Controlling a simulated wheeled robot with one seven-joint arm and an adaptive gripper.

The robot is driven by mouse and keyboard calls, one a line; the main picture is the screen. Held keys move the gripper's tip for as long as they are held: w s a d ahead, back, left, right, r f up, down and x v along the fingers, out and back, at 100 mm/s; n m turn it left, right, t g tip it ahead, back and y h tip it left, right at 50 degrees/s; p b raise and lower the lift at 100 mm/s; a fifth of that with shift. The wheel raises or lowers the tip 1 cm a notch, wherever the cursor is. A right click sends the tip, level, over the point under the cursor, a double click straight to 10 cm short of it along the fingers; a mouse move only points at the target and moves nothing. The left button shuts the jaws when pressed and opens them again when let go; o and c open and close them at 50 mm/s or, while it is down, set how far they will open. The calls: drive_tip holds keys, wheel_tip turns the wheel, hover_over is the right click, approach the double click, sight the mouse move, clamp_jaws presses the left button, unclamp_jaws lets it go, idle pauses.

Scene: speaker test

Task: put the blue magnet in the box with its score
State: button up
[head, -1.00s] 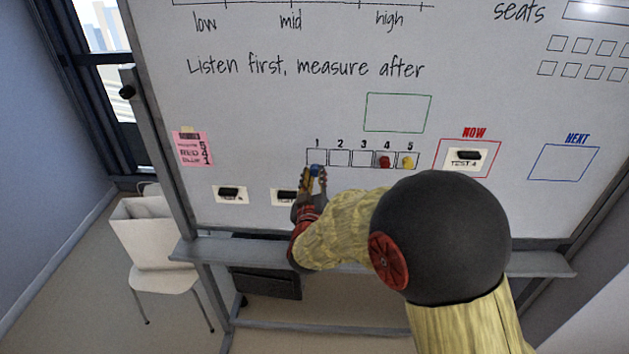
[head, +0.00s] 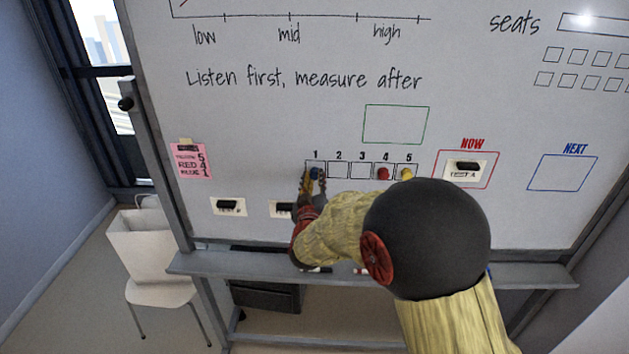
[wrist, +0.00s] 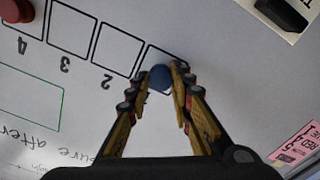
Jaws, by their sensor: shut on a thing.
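The blue magnet (head: 316,173) is between the fingertips of my gripper (head: 314,183), at box 1 (head: 309,164) of the numbered row on the whiteboard. In the wrist view my gripper (wrist: 160,74) is shut on the blue magnet (wrist: 160,78), which lies over box 1 (wrist: 163,54). I cannot tell whether it touches the board. The red magnet (head: 383,174) is in box 4 and the yellow magnet (head: 405,174) is in box 5. The pink note (head: 191,161) on the left lists yellow 5, red 4, and a third line ending in 1.
Boxes 2 and 3 are empty. A card with a black clip (head: 228,206) hangs at lower left, and another (head: 281,209) is beside my gripper. A TEST card (head: 464,171) is in the red NOW frame. The board's ledge (head: 215,263) runs below.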

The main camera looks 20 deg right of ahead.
drive_tip(key=shift+w+d, duration=0.15)
drive_tip(key=shift+w, duration=0.35)
idle(0.9)
drive_tip(key=o, duration=1)
drive_tip(key=o, duration=0.3)
drive_tip(key=shift+o, duration=0.8)
drive_tip(key=v, duration=0.7)
drive_tip(key=shift+b, duration=0.45)
